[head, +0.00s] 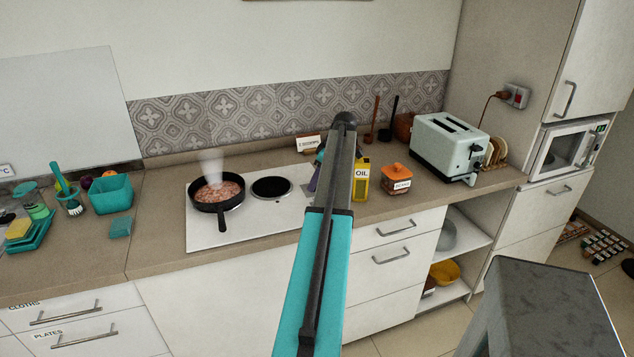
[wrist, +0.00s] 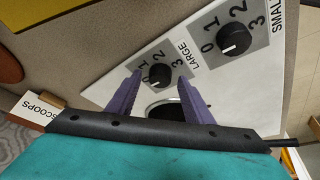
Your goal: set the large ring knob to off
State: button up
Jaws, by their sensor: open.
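In the wrist view the black large ring knob (wrist: 158,74) sits on a grey dial plate marked LARGE, with numbers around it. Its pointer is too small to read. My gripper (wrist: 161,78) is open, with its two purple fingers on either side of this knob in the picture. I cannot tell whether they touch it. In the head view the knobs are hidden behind my arm, and only a bit of purple finger shows. The white hob (head: 235,236) carries a steaming pan (head: 217,196) on its left ring. The right ring (head: 271,188) is bare.
The small ring knob (wrist: 236,41) is beside the large one. A card reading SCOOPS (wrist: 39,107) stands near my gripper. An oil bottle (head: 361,182), an orange-lidded jar (head: 396,180) and a toaster (head: 449,146) stand to the right of the hob.

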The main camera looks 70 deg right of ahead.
jog(key=b+v, duration=0.2)
jog(key=v, duration=1.1)
jog(key=shift+s, duration=0.15)
jog(key=shift+r, duration=0.15)
